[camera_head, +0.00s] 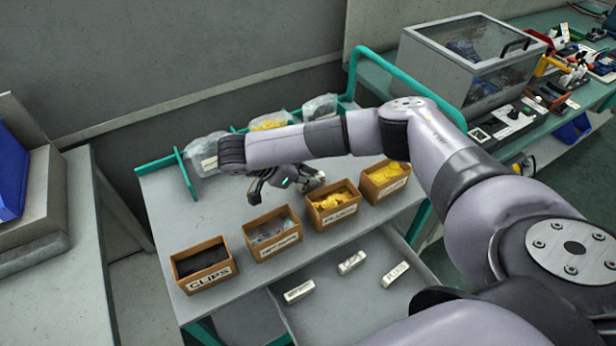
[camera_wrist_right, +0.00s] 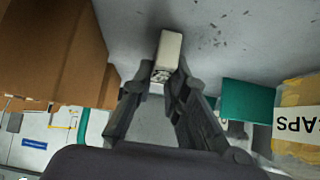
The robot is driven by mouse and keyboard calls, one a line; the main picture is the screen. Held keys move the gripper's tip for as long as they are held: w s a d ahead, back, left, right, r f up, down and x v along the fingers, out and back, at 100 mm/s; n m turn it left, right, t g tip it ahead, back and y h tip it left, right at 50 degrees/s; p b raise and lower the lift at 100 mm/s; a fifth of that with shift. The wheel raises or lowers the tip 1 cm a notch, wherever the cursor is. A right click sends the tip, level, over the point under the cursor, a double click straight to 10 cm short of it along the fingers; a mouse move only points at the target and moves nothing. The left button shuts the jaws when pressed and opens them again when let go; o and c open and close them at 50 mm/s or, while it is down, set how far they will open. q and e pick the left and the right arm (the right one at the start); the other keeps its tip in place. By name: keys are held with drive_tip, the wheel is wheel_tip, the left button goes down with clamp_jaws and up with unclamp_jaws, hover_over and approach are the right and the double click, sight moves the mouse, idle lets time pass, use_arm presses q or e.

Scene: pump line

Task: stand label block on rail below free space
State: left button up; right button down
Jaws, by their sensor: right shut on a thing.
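My right gripper (camera_head: 285,183) is over the grey trolley top, behind the row of open boxes. In the right wrist view the fingers (camera_wrist_right: 160,88) are shut on a white label block (camera_wrist_right: 169,50); small dark marks show on its near end. It is held over a grey surface; I cannot tell whether it touches it. A bag labelled CAPS (camera_wrist_right: 300,120) and a green piece (camera_wrist_right: 247,100) are right of the fingers there. In the head view, clear bags (camera_head: 203,152) stand along the back by green dividers (camera_head: 186,172). My arm hides part of the back row. My left gripper is not in view.
Several brown boxes line the trolley front, including the CLIPS box (camera_head: 203,264) and a box of yellow parts (camera_head: 334,204). Three white label blocks (camera_head: 351,262) lie in the drawer (camera_head: 345,305) below. A clear-lidded case (camera_head: 470,60) stands on the right bench.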

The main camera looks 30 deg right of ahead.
drive_tip(key=shift+f, duration=0.2)
drive_tip(key=c, duration=1.6)
unclamp_jaws()
drive_tip(key=shift+r, duration=0.1)
